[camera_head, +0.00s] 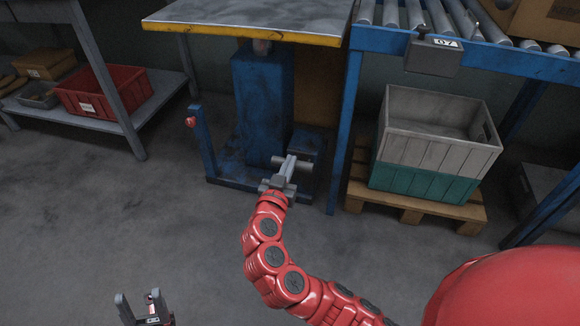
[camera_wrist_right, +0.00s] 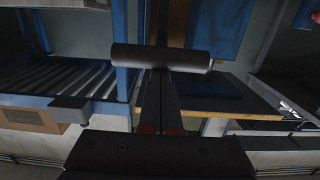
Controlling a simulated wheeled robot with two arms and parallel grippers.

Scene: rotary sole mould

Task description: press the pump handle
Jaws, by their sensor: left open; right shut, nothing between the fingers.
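The pump handle looks to be the short grey crossbar (camera_head: 305,166) low at the front of the blue lift-table base (camera_head: 262,100). In the right wrist view the bar (camera_wrist_right: 185,59) lies level across the fingertips. My right gripper (camera_head: 289,166) is shut and empty, its fingertips at the middle of the bar. They seem to touch it or nearly so; I cannot tell which. The gripper hides the middle of the bar in the head view. My left gripper (camera_head: 139,300) is open and empty at the bottom left, far from the handle.
The yellow-edged table top (camera_head: 250,22) overhangs the base. A blue post with a red knob (camera_head: 191,122) stands left of it. The floor at the left is clear.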

